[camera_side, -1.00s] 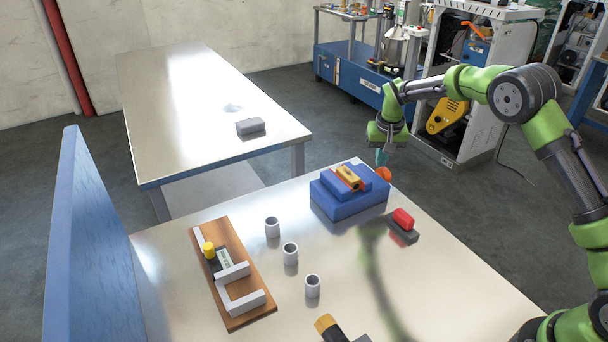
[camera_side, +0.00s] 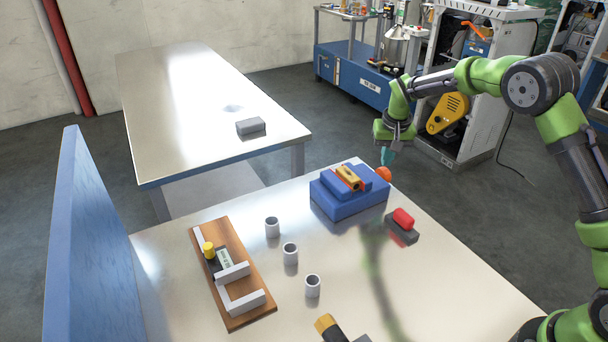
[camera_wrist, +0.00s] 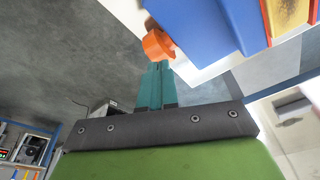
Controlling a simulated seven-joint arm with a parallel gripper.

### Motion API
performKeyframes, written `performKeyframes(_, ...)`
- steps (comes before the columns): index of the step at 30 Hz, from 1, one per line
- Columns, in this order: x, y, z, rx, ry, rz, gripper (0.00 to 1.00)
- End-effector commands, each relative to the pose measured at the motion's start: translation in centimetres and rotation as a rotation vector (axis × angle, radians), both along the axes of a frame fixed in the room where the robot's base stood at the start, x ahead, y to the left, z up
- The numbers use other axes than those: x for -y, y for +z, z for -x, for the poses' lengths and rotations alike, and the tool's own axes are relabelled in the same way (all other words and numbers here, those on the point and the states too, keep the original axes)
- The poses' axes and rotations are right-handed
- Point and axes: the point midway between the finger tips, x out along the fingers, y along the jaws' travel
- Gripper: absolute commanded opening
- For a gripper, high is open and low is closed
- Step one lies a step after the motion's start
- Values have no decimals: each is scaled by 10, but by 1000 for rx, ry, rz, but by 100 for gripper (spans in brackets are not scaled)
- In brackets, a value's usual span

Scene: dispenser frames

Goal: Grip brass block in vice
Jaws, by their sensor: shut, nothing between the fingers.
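A blue vice (camera_side: 342,201) stands at the far edge of the near metal table. The brass block (camera_side: 349,178) sits on top of it between orange-red strips, which I take for the jaws; whether they press on it I cannot tell. An orange round knob (camera_side: 384,174) is at the vice's right end. My gripper (camera_side: 387,160) is just behind and above the knob, fingers pointing down. In the wrist view the teal fingers (camera_wrist: 155,85) are together and empty, their tips close to the orange knob (camera_wrist: 157,44); contact is unclear. The blue vice body (camera_wrist: 205,25) shows beyond it.
A wooden board (camera_side: 233,272) with a yellow-topped fixture lies on the left of the table. Several grey cups (camera_side: 290,253) stand mid-table. A red-topped dark block (camera_side: 402,226) lies right of the vice. A blue panel (camera_side: 90,240) borders the left side.

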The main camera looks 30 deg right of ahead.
Motion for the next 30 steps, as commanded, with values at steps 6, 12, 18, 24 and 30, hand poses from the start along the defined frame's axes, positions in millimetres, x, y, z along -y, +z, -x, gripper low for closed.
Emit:
performKeyframes(6,0,0,5,0,0,0,0)
performKeyframes(12,0,0,5,0,0,0,0)
performKeyframes(18,0,-3,5,0,0,0,0)
performKeyframes(24,0,-7,5,0,-1,0,0)
performKeyframes(30,0,-11,5,0,-1,0,0)
